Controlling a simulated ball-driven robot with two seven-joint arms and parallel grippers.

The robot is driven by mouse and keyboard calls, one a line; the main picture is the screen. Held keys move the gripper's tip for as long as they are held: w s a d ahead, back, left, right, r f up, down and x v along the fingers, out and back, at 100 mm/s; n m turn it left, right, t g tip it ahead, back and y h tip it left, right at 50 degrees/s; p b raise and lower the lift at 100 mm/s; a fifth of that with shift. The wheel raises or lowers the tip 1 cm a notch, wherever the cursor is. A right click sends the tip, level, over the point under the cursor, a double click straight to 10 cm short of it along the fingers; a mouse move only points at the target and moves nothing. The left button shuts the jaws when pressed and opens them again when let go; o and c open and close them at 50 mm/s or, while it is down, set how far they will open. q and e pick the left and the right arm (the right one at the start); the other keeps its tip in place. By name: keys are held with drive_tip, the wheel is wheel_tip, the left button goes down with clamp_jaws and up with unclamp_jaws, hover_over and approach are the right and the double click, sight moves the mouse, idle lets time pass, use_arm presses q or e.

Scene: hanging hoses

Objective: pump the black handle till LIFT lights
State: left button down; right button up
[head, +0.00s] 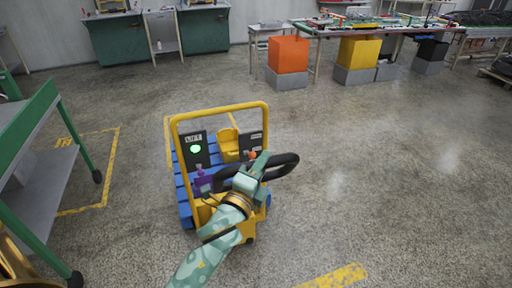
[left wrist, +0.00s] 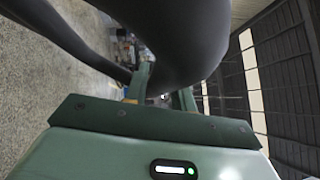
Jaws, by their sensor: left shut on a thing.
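The black handle (head: 284,172) is a thick dark loop at the right of a yellow-framed unit (head: 221,109). My left gripper (head: 262,163) is shut on its near side. In the left wrist view the handle (left wrist: 185,35) is large and close, passing between the fingers of my left gripper (left wrist: 163,97). A round lamp (head: 195,149) glows green on a dark panel at the unit's left; the small white label above it is hard to read. My left arm hides part of the unit's lower front. My right gripper is not in view.
A green-framed cart (head: 22,125) stands at the left. Orange (head: 288,54) and yellow (head: 358,52) bins sit on grey blocks near a long bench at the back. Green cabinets (head: 118,38) line the back wall. The floor right of the unit is clear.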

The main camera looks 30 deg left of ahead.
use_arm(q)
drive_tip(key=shift+s+d+f, duration=0.7)
drive_tip(key=shift+d, duration=0.15)
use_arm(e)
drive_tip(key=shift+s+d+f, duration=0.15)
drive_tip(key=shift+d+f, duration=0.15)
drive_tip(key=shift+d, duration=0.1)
